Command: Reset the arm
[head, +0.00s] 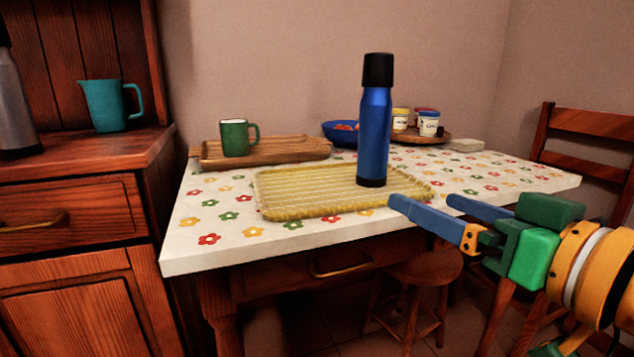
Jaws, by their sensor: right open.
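My right gripper (420,204) reaches in from the right, in front of the table's front edge. Its two blue fingers are apart, with nothing between them. The fingers appear apart from the bottle. My left gripper is out of view.
A wooden tray (290,153) with a green mug (235,138) stands at the back left of the flowered table (190,240). A blue bowl (340,131) and jars (428,124) stand behind the bottle.

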